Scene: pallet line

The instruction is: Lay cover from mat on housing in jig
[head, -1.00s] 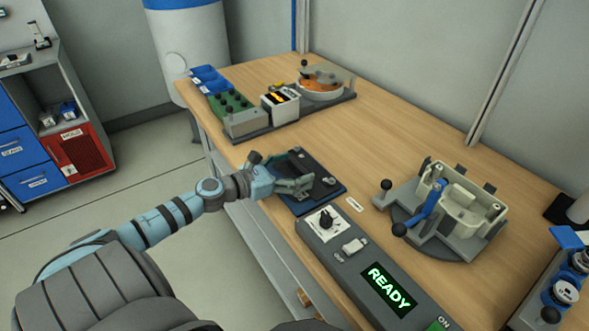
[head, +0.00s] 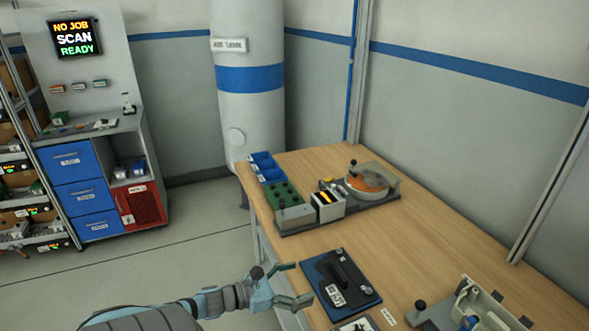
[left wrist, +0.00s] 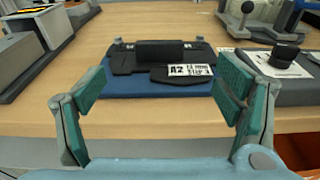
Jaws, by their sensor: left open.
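The black cover (head: 338,276) lies on the blue mat (head: 368,302) near the table's front edge. In the left wrist view the cover (left wrist: 157,55) lies ahead, with a white label reading A2 on the tab at its near side, on the blue mat (left wrist: 140,90). My left gripper (head: 300,282) is open and empty, just left of the mat and apart from the cover; its spread green-padded fingers (left wrist: 163,98) frame the mat in the wrist view. The pale housing (head: 490,312) sits in the grey jig (head: 432,318) at the lower right, partly cut off. My right gripper is not in view.
A grey fixture (head: 295,216) with a green block, blue bins (head: 264,167) and an orange round dish (head: 366,181) stands at the table's back left. The table's middle is clear.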

